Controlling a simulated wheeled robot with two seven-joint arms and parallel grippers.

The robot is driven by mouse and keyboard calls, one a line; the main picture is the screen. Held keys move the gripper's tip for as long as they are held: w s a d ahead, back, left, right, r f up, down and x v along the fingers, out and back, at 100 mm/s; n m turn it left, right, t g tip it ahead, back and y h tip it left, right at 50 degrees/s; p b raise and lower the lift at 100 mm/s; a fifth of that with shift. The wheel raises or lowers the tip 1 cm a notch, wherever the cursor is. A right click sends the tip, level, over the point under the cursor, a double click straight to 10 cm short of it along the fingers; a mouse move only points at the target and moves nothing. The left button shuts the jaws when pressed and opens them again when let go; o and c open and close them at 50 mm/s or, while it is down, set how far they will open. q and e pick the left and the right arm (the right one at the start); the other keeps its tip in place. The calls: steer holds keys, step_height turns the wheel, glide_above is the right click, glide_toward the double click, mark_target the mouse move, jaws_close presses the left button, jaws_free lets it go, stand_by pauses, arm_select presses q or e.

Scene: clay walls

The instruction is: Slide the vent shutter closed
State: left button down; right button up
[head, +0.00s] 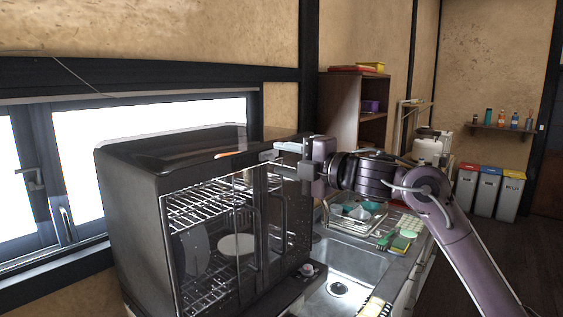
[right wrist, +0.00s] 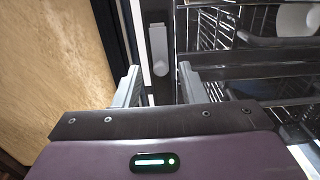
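The black dish dryer cabinet (head: 125,190) stands at the left of the head view, with wire racks and plates behind its clear front. In the right wrist view, a grey plate with a small rounded knob (right wrist: 186,68), which looks like the vent shutter, lies just past my fingertips. My right gripper (head: 270,155) is at the upper front edge of the cabinet in the head view. In the right wrist view its two fingers (right wrist: 160,82) are apart, with the knob between them in the picture. I cannot tell whether they touch it. My left gripper is out of view.
A sink (head: 350,265) and a dish rack (head: 350,222) with dishes are right of the cabinet. Sponges (head: 402,240) lie on the counter. A window (head: 100,140) is behind the cabinet. Several bins (head: 488,190) stand at the far right.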

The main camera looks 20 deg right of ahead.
steer(key=b+v, duration=0.2)
steer(key=v, duration=0.4)
steer(key=shift+s+d, duration=0.2)
steer(key=shift+d, duration=0.05)
steer(key=shift+f, duration=0.1)
